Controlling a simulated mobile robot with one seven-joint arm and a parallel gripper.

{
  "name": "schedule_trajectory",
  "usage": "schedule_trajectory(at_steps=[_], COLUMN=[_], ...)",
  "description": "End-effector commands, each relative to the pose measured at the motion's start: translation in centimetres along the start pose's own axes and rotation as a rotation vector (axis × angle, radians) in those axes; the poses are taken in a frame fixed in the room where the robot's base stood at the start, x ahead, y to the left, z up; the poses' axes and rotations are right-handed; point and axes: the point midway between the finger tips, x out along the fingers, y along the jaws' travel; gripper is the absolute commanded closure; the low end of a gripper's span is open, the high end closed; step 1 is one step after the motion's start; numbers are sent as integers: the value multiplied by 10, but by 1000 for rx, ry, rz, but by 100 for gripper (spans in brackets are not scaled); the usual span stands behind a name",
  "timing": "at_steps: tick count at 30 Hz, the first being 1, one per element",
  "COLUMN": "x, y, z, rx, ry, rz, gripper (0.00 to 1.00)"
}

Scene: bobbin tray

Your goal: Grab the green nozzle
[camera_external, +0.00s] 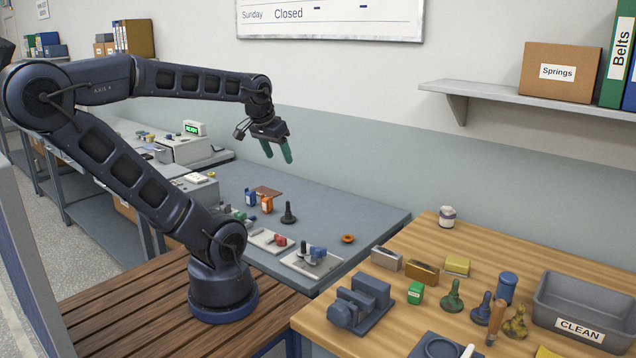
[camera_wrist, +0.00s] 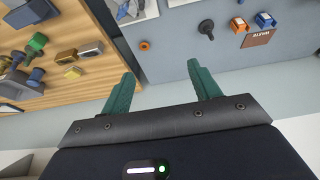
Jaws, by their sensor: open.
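The green nozzle (camera_external: 452,297) stands upright on the wooden bench (camera_external: 400,250) at the lower right of the external view. It has a wide base and a narrow top. A blue nozzle (camera_external: 483,308) and a mottled yellow nozzle (camera_external: 516,323) stand to its right. A green shape at the left of the wrist view (camera_wrist: 36,42) looks like the green nozzle, but it is small. My gripper (camera_external: 279,156) is open and empty, raised high above the back of the grey bench, well left of the nozzle. Its green fingers show apart in the wrist view (camera_wrist: 162,73).
A blue vise (camera_external: 360,303) stands left. A shelf (camera_external: 500,92) juts from the wall.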

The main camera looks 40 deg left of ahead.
Motion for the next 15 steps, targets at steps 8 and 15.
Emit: schedule_trajectory(at_steps=[8,15], x=[12,52], y=[16,72], z=[-12,-41], rx=[73,311], ry=[-11,-40], rz=[-9,-8], gripper=[38,38])
